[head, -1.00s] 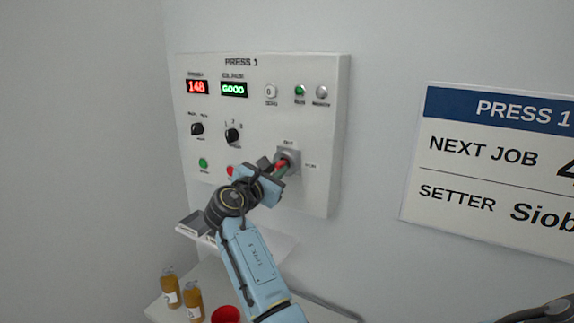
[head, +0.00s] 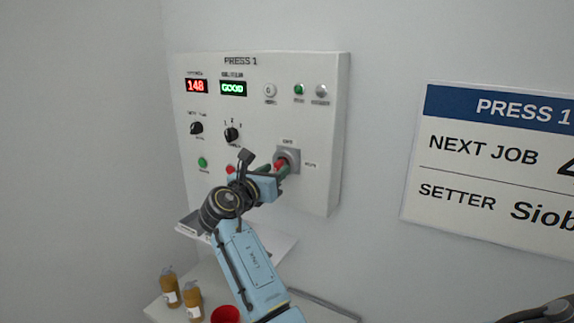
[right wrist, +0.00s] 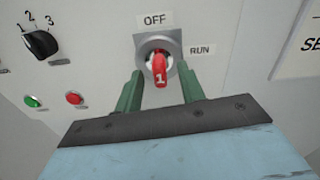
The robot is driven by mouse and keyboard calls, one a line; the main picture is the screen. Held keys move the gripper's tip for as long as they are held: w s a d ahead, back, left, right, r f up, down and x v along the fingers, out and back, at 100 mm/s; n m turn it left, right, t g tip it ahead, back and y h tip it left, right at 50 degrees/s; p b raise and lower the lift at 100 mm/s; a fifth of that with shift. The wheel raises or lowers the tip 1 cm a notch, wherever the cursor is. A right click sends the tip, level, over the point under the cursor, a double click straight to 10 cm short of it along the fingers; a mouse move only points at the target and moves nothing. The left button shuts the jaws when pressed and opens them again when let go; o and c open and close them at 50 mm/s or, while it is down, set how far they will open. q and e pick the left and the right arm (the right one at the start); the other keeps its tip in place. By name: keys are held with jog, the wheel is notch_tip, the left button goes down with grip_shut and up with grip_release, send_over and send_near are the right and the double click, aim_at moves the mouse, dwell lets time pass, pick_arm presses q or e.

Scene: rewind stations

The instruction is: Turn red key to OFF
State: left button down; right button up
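The red key (right wrist: 160,70), marked 1, sits in a round lock on a grey square plate (right wrist: 142,42) in the right wrist view. An OFF label is above the plate and a RUN label to its right. The key's bow looks roughly upright, toward OFF. The red key also shows in the head view (head: 281,163), partly hidden by the gripper. My right gripper (right wrist: 160,78) is open, its green fingers on either side of the key with visible gaps. It also shows at the lock in the head view (head: 277,169).
The white PRESS 1 panel (head: 215,115) carries displays reading 148 and GOOD, black knobs, lamps and buttons. Below are a shelf (head: 280,247), two amber bottles (head: 169,291) and a red cup (head: 225,315). A PRESS 1 sign (head: 480,180) hangs to the right.

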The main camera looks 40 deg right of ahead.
jog(key=b+v, duration=0.2)
jog(key=v, duration=1)
